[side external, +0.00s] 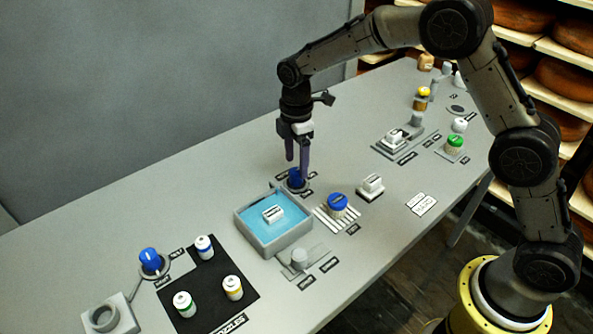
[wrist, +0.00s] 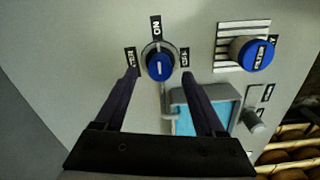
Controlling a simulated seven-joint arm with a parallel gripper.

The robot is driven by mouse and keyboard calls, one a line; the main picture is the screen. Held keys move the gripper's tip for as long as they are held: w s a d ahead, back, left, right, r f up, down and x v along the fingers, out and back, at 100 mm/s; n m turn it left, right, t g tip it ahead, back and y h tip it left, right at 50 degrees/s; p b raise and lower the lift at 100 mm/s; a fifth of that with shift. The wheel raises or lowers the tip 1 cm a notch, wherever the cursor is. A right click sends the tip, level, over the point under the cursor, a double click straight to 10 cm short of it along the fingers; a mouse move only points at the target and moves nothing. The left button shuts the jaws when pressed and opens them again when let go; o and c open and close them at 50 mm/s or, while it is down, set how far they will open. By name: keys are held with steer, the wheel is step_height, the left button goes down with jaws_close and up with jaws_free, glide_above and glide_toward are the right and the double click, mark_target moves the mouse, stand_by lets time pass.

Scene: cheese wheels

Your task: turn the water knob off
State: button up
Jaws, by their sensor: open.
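A blue knob (wrist: 159,63) with a white mark stands in a grey ring by the basin. Small labels surround it; the one above reads ON, toward which the mark roughly lines up, and the side labels are hard to read. The same knob shows partly behind my fingers in the side view (side external: 296,176). My gripper (wrist: 160,76) is open and empty. Its two fingertips lie to the left and right of the knob in the wrist view, pointing down close to it. It also shows in the side view (side external: 297,164). I cannot tell whether a finger touches the knob.
A grey basin (side external: 300,232) with blue water and a white block stands in front of the knob. A blue-topped jar (side external: 338,205) on a striped rack is to the right. Another blue knob (side external: 150,261) and a black mat (side external: 207,262) with several jars are at left.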

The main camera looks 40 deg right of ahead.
mark_target(297, 170)
steer(key=shift+f, duration=1.95)
steer(key=shift+c, duration=0.4)
jaws_close()
